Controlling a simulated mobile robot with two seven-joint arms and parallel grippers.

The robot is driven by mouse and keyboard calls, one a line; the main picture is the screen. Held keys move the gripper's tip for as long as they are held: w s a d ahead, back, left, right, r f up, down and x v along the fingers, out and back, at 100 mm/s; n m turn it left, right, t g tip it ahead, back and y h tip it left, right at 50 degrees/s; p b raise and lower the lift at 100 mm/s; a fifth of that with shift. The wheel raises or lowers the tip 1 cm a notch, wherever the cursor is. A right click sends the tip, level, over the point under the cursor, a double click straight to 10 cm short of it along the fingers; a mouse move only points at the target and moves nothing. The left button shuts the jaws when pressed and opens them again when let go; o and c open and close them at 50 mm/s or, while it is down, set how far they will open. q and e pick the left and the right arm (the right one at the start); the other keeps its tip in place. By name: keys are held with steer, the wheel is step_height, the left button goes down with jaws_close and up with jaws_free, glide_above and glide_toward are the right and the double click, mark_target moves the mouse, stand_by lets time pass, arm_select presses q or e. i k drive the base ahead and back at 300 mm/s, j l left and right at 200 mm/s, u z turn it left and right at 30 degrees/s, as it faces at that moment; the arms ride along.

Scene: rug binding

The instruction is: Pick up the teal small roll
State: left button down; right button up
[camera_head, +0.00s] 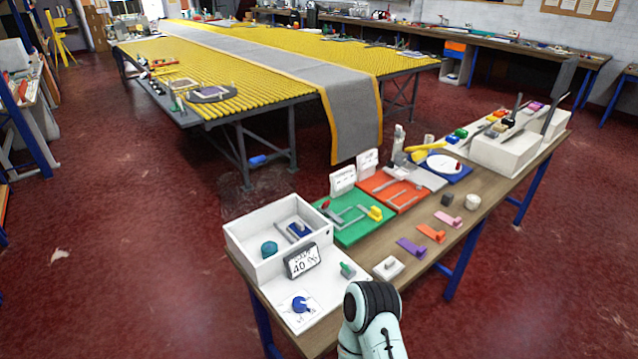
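A teal small roll (269,249) lies inside the open white box (246,266) at the near left end of the wooden table. It sits toward the box's left part, apart from a dark blue item (298,230) on a grey piece in the same box. A pale arm link of mine with a black ring shows at the bottom centre, in front of the table's near edge. No fingers of either gripper show.
A sign (302,261) stands at the box's front. A blue item (301,305) lies on a white card before it. A green mat (350,232), red mat (411,196) and coloured clips lie to the right.

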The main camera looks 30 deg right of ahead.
mark_target(268, 249)
steer(key=i+z, duration=0.1)
steer(key=z, duration=0.3)
steer(key=i+j+z, duration=0.1)
steer(key=z, duration=0.3)
steer(key=j+z, duration=0.1)
steer(key=z, duration=0.3)
steer(key=i+j+z, duration=0.1)
steer(key=z, duration=0.3)
steer(key=i+j+z, duration=0.15)
steer(key=j+z, duration=1.05)
steer(key=j, duration=1.45)
steer(key=k+j, duration=0.15)
steer(key=j, duration=0.45)
steer(key=k+j+u, duration=0.15)
steer(key=k+u, duration=0.3)
steer(key=i+l, duration=0.2)
steer(key=i, duration=0.35)
